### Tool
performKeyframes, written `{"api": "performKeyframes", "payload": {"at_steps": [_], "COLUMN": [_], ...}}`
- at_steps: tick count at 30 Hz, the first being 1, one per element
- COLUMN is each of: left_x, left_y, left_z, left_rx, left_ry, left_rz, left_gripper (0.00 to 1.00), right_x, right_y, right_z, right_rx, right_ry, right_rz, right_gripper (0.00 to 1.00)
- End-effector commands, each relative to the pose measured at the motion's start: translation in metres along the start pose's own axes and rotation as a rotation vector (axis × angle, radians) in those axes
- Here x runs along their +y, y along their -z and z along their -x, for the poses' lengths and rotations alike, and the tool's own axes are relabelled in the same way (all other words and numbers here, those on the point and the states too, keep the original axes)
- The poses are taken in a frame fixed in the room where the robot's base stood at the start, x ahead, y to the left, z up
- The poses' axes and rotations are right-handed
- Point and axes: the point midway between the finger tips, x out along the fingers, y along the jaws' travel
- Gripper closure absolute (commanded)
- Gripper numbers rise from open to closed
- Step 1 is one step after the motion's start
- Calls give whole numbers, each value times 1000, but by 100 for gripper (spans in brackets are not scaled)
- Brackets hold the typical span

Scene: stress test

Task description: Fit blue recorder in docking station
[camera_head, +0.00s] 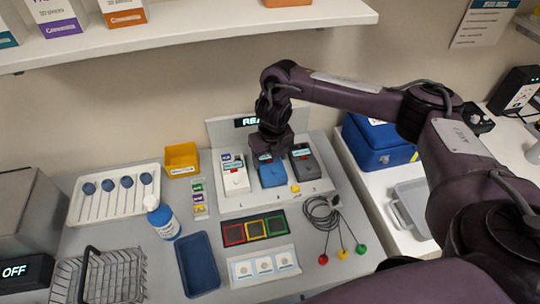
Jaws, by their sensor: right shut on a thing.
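The docking station (300,194) is a white stand with an upright back panel and a lit sign partly hidden by my right arm. The blue recorder (272,176) is at its middle place, between a white recorder (235,180) and a dark grey recorder (305,164). My right gripper (267,156) reaches down from above and is shut on the upper end of the blue recorder. The gripper hides that end, and I cannot tell whether the recorder is fully seated. My left gripper is not in view.
A yellow bin (181,158), a blue-labelled bottle (162,219), a white tray with blue-headed swabs (85,213) and a wire basket (125,275) stand left. A coiled cable (320,211) lies front right. A blue case (378,150) is right. A shelf (200,35) overhangs the back.

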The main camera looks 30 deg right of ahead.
Motion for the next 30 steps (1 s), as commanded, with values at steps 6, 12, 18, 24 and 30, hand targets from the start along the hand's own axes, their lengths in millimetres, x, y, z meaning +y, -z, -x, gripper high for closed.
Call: {"api": "performKeyframes", "payload": {"at_steps": [6, 12, 18, 24, 30], "left_x": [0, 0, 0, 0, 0], "left_y": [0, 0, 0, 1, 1], "left_z": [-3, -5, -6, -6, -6], "left_rx": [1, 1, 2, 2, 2], "left_ry": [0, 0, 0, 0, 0], "left_rz": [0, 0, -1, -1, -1], "left_gripper": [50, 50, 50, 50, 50], "right_x": [0, 0, 0, 0, 0], "right_y": [0, 1, 1, 1, 1], "right_z": [-4, -7, -8, -8, -8], "right_rx": [-1, -1, -1, -1, 0], "right_ry": [-1, -1, -1, 0, 0], "right_rz": [0, 0, 0, 1, 2], "right_gripper": [74, 74, 74, 74, 74]}}
